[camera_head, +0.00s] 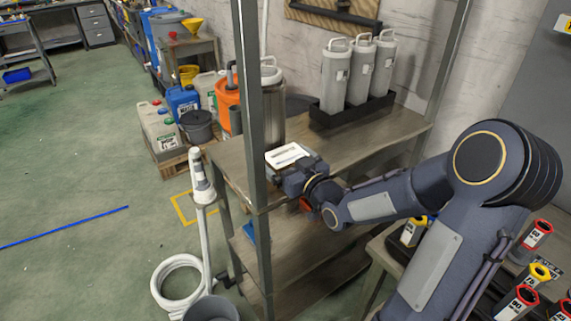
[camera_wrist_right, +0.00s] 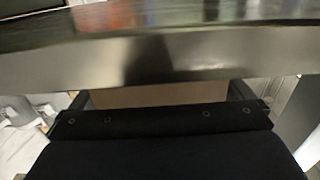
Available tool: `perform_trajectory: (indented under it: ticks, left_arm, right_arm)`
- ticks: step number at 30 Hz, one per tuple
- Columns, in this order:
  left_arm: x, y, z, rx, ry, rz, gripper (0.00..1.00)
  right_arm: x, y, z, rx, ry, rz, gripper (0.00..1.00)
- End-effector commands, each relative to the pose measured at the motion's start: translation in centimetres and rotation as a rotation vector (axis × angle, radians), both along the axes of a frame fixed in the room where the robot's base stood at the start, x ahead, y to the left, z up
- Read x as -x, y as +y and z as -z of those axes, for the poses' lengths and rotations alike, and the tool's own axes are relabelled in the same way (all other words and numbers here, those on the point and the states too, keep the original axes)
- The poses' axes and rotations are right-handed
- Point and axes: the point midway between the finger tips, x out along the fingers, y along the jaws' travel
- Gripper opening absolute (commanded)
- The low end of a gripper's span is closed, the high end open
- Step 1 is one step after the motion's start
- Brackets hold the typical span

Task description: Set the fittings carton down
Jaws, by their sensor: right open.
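The fittings carton, a small box with a white, printed top (camera_head: 287,155), sits at the near edge of the upper shelf board (camera_head: 345,150). My right gripper (camera_head: 292,173) is right at its near side, at the shelf edge. In the right wrist view a brown strip of the carton (camera_wrist_right: 160,95) shows between the spread, dark fingers. The gripper is open. The shelf's front edge (camera_wrist_right: 150,62) crosses that view and hides most of the carton. The head view does not show whether the fingers touch the carton. My left gripper is not in view.
A black tray (camera_head: 330,121) with grey canisters (camera_head: 360,72) stands farther back on the board. A rack upright (camera_head: 249,100) rises just left of the carton. A large metal container (camera_head: 271,105) stands behind it. Red- and yellow-capped items (camera_head: 520,300) are at lower right.

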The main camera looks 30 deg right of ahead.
Motion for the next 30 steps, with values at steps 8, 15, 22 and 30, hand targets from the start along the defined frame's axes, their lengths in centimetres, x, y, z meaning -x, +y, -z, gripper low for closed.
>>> perform_trajectory:
  ticks: [8, 15, 22, 30]
  left_arm:
    - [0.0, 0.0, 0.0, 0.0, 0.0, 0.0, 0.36]
    - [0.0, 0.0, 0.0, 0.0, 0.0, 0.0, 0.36]
    - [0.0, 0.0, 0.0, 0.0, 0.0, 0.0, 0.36]
    - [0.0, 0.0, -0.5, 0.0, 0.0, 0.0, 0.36]
  right_arm:
    - [0.0, 0.0, 0.0, 0.0, 0.001, 0.001, 0.9]
    - [0.0, 0.0, -0.1, 0.001, -0.001, 0.001, 0.58]
    - [0.0, 0.0, -0.1, 0.001, -0.001, 0.001, 0.55]
    - [0.0, 0.0, -2.3, 0.005, -0.004, 0.001, 0.55]
